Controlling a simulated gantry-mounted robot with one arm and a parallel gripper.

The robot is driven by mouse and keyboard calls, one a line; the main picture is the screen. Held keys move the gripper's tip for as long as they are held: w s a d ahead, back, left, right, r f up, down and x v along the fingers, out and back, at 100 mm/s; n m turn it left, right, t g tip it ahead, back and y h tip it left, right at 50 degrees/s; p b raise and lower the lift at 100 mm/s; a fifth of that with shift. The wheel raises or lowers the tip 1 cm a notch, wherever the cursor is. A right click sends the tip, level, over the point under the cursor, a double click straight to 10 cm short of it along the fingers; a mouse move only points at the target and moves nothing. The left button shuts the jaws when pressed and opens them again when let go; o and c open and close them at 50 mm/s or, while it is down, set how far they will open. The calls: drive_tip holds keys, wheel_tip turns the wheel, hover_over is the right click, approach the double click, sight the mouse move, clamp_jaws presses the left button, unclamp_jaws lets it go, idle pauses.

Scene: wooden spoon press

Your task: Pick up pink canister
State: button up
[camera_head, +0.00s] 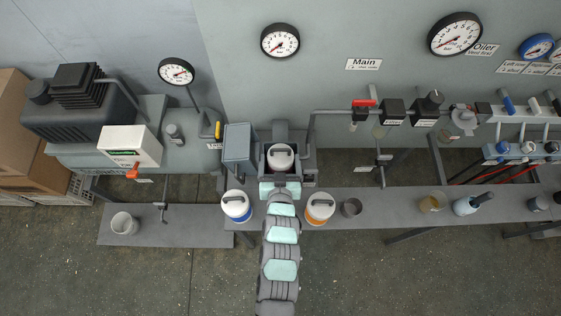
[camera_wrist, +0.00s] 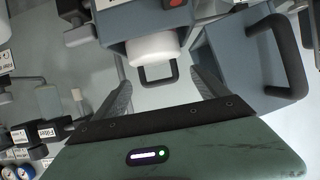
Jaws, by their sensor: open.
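No plainly pink canister shows. A white-lidded canister (camera_head: 281,158) with a dark handle sits upright inside the grey press frame (camera_head: 309,165) in the head view; its side colour is hidden. In the wrist view, my gripper (camera_wrist: 162,78) is open, its two dark fingers spread apart with nothing visibly held between them. Beyond the fingers are a white cylinder (camera_wrist: 158,50) and a dark loop handle (camera_wrist: 157,76); I cannot tell whether they belong to the canister. In the head view my arm reaches up to just in front of the press, and the fingers are not distinct there.
A blue-banded canister (camera_head: 236,206) and an orange-banded canister (camera_head: 320,207) stand on either side of my arm. A grey cup (camera_head: 351,207) is right of the orange one. A blue-grey box with a dark handle (camera_wrist: 290,55) is close on the right in the wrist view.

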sight(280, 150)
drive_tip(key=x, duration=0.4)
drive_tip(key=shift+w+f+p, duration=0.15)
drive_tip(key=shift+w+p, duration=0.15)
drive_tip(key=shift+w, duration=0.1)
drive_tip(key=shift+c, duration=0.4)
drive_tip(key=shift+s+f, duration=0.1)
clamp_jaws()
